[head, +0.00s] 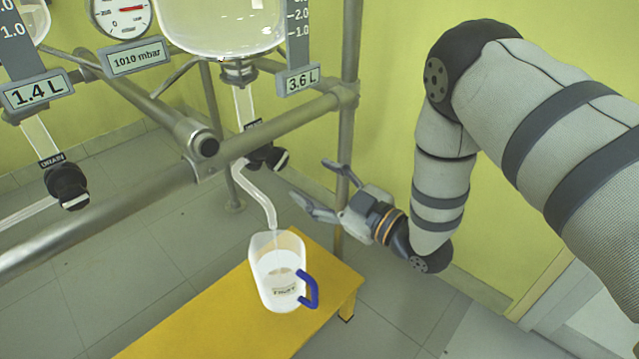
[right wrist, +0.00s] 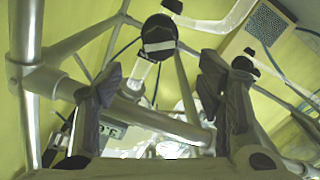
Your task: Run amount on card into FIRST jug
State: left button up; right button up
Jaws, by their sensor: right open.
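A clear jug (head: 268,288) with a blue handle stands on the yellow bench, under the bent glass outlet (head: 258,192) of the right vessel (head: 222,22). A faint thin stream seems to run from the outlet into the jug, which holds some clear liquid; its label is too small to read. The right vessel's display (head: 302,80) reads 3.6 L. Its black drain knob (head: 270,157) is on the outlet. My right gripper (head: 312,184) is open and empty, right of the knob and apart from it. In the right wrist view a black knob (right wrist: 158,38) shows ahead between the fingers (right wrist: 160,75).
A left vessel's display (head: 38,91) reads 1.4 L, with its own drain knob (head: 66,186) below. A gauge display (head: 137,57) reads 1010 mbar. Metal frame tubes (head: 285,122) cross near my gripper. The yellow bench (head: 205,318) is bare left of the jug. No card shows.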

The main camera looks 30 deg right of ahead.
aim_at(281, 160)
jog(key=w+a+m+b, duration=0.1)
jog(key=w, duration=0.2)
jog(key=w+a+m+b, duration=0.1)
jog(key=w+b, duration=0.1)
jog(key=w, duration=0.1)
jog(key=w+a+m+b, duration=0.1)
jog(key=w+b, duration=0.1)
jog(key=w, duration=0.1)
jog(key=shift+w+a+r+m, duration=0.1)
jog(key=shift+w+a+m, duration=0.2)
jog(key=shift+w+a, duration=0.1)
jog(key=shift+w+r+b, duration=0.1)
jog(key=shift+w+b, duration=0.2)
jog(key=shift+w, duration=0.05)
pick_arm(q)
jog(key=shift+g, duration=0.4)
jog(key=f, duration=0.1)
jog(key=s+f, duration=0.1)
jog(key=f, duration=0.2)
jog(key=shift+s+d+f, duration=0.1)
jog(key=shift+s+f, duration=0.2)
pick_arm(e)
jog(key=c, duration=1.1)
